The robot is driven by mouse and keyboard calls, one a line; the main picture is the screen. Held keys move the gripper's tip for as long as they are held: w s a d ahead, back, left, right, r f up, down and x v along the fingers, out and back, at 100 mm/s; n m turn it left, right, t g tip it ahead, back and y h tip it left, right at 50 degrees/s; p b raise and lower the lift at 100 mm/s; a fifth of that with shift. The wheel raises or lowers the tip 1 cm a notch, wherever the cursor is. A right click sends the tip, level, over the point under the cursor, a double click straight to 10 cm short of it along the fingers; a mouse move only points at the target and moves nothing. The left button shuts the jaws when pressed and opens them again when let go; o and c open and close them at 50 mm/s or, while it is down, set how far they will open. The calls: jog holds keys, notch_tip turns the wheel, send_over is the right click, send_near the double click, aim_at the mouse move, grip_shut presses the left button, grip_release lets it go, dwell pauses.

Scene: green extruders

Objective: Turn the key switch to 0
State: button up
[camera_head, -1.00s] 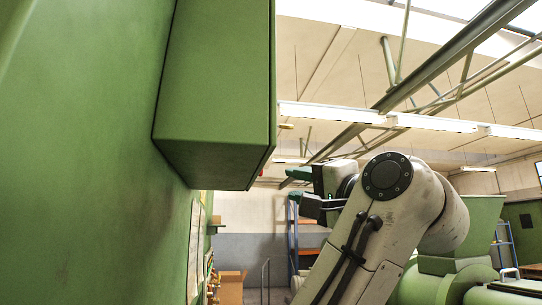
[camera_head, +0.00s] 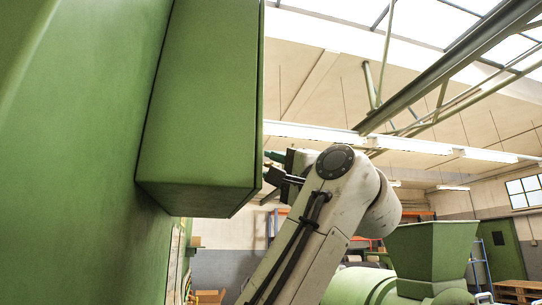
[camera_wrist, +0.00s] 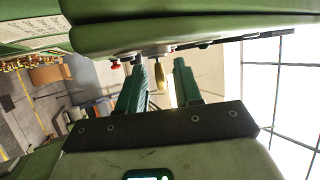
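In the wrist view my gripper (camera_wrist: 159,66) is open, with its two green fingers apart. A small brass-coloured piece (camera_wrist: 159,76) shows between the fingers, sticking out from the face of the green box (camera_wrist: 200,25); it may be the key of the key switch. I cannot read its position or any 0 mark. The fingers do not visibly touch it. In the head view the green box (camera_head: 200,110) hangs at the left and its switch face is turned away. My gripper (camera_head: 268,165) is partly hidden at the box's right edge.
A red button (camera_wrist: 116,64) and silvery fittings (camera_wrist: 156,51) sit on the box face beside the brass piece. A green wall or machine side (camera_head: 70,150) fills the left. A green hopper (camera_head: 432,250) stands at the lower right.

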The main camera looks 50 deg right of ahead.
jog(key=shift+w+d+r, duration=0.15)
jog(key=shift+w+r, duration=0.15)
jog(key=shift+w, duration=0.3)
jog(key=shift+c, duration=0.4)
grip_shut()
